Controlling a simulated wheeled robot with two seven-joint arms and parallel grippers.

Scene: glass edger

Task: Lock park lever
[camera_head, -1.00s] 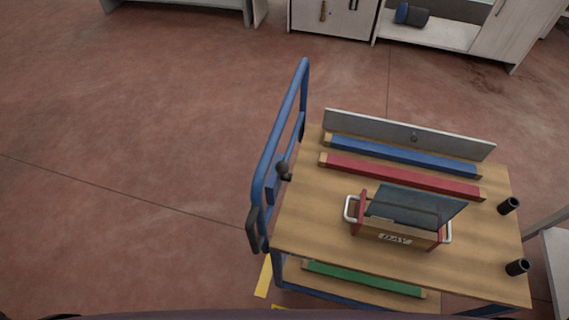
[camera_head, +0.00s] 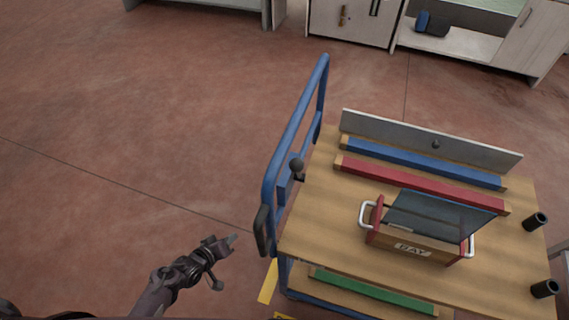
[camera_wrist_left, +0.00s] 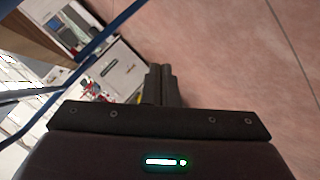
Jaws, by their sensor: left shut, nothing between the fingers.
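A wooden-topped cart (camera_head: 310,243) with a blue tube handle (camera_head: 290,133) stands at the right in the head view. A short lever with a round black knob (camera_head: 297,166) sits at the handle's inner side, by the cart's left edge; it looks like the park lever. A dark grip-like part (camera_head: 262,230) is at the handle's near lower end. My left gripper (camera_head: 232,239) is left of that part, over the floor, apart from the cart. Its fingers are together and empty in the left wrist view (camera_wrist_left: 162,84). My right gripper is not in view.
On the cart top are a box with white handles (camera_head: 412,249) and a dark glass pane, red (camera_head: 420,184) and blue (camera_head: 420,162) bars, and black posts (camera_head: 535,221). Cabinets (camera_head: 350,22) stand at the back. The floor (camera_head: 140,130) on the left is clear.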

